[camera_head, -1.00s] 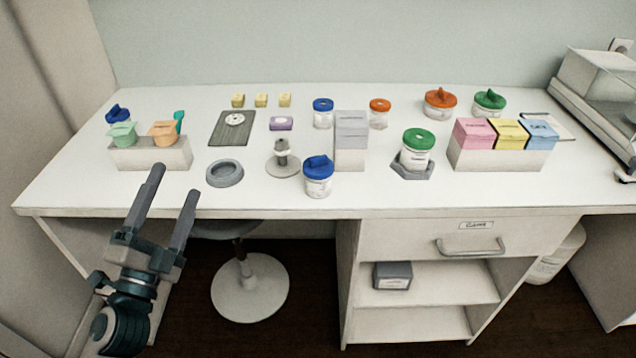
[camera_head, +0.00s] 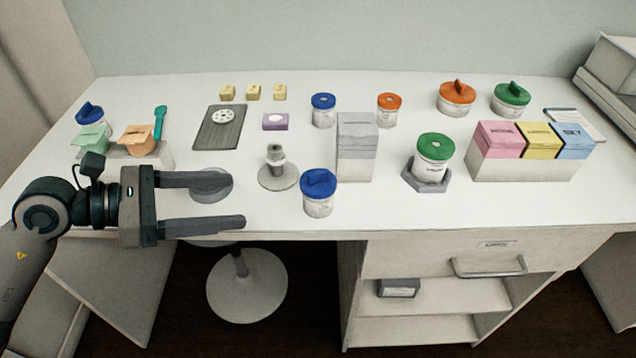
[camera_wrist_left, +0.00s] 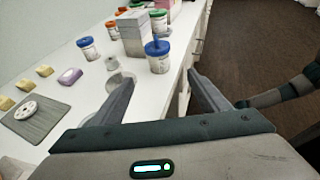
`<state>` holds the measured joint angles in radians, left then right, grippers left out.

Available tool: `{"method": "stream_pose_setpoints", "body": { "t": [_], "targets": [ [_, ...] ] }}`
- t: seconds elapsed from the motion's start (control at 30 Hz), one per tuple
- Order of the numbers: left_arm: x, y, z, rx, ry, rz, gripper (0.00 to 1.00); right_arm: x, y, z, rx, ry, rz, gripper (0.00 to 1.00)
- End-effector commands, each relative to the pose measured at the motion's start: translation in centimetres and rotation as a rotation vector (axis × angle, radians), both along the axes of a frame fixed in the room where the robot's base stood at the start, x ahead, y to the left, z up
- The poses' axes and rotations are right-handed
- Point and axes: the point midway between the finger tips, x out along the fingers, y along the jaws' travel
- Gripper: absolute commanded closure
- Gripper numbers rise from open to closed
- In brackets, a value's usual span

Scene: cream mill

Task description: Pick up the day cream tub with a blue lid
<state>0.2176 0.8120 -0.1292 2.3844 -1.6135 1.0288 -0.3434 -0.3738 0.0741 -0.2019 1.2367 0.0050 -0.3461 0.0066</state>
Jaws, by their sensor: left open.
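A white tub with a knobbed blue lid (camera_head: 319,193) stands upright near the table's front edge. It also shows in the left wrist view (camera_wrist_left: 158,62), ahead of the fingers. A second white tub with a flatter blue lid (camera_head: 323,111) stands farther back, also in the left wrist view (camera_wrist_left: 88,49). A third blue lid with a knob (camera_head: 89,114) shows at the far left, its tub mostly hidden. I cannot read which is day cream. My left gripper (camera_head: 238,201) is open and empty, left of the front tub and pointing toward it, apart from it.
A grey box stack (camera_head: 356,147) stands right behind the front tub. A small spindle stand (camera_head: 277,170) is to its left, and a grey ring dish (camera_head: 211,184) lies under my left fingers. A green-lidded tub (camera_head: 433,158) sits in a hexagonal holder to the right.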

Motion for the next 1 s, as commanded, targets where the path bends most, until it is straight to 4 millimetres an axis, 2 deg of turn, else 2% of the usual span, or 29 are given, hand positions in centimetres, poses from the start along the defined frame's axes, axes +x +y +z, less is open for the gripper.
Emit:
{"method": "stream_pose_setpoints", "body": {
  "t": [0.17,0.57,0.77,1.0],
  "targets": [
    [0.3,0.7,-0.6,0.054,-0.011,0.002,0.31,-0.2,0.0,-0.3,0.001,-0.003,0.0,0.69],
    [0.4,0.1,-0.7,0.047,-0.007,0.0,0.31,-0.1,0.2,-0.1,0.004,-0.012,0.002,0.69],
    [1.2,-1.9,-1.3,0.046,-0.006,0.0,0.31,0.4,0.9,0.7,0.019,-0.06,0.008,0.69],
    [2.6,-5.4,-2.8,0.045,-0.006,0.0,0.31,1.2,2.1,2.2,0.047,-0.145,0.018,0.69]
  ]
}}
